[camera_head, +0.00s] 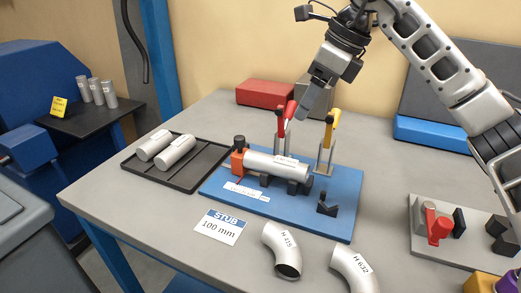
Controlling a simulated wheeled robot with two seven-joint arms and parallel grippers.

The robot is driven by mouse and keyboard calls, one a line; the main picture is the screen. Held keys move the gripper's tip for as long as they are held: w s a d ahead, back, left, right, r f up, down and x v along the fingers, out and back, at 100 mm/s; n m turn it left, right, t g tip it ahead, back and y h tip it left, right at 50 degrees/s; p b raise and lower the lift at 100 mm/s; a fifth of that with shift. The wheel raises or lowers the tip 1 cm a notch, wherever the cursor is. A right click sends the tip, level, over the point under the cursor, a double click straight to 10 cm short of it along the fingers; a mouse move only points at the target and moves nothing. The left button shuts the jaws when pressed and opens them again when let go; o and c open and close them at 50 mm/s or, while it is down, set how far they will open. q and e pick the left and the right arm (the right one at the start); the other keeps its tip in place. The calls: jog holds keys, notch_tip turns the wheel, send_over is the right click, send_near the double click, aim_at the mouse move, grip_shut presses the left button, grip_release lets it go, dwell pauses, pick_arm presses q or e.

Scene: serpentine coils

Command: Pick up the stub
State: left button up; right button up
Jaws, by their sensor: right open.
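A card reading "STUB 100 mm" (220,226) lies on the table near its front edge. Two short silver tubes (176,151) lie side by side in a black tray (190,184) at the left; I cannot tell for sure which tube is the stub. Another silver tube (277,166) lies in black supports on a blue plate (325,226), its left end against an orange clamp (238,162). My right gripper (304,112) is open and empty, above the back of the blue plate near the red-handled clamp (286,117). My left gripper is out of view.
A yellow-handled clamp (329,131) stands upright behind the tube. Bent pipes marked H 415 (282,250) and H 632 (354,269) lie at the front. Several upright tubes (96,91) stand on a black shelf at far left. A grey plate with a red clamp (438,226) is at right.

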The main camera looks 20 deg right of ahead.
send_over(278, 159)
jog(key=s+d, duration=0.2)
jog(key=f, duration=0.8)
jog(key=shift+w+f, duration=0.2)
jog(key=shift+w, duration=0.05)
jog(key=shift+p+x, duration=0.65)
jog(key=shift+x, duration=2.45)
jog(key=shift+s+a, duration=0.15)
jog(key=c, duration=1)
jog(key=shift+r, duration=0.15)
jog(key=shift+c, duration=1.2)
notch_tip(278, 159, up, 18)
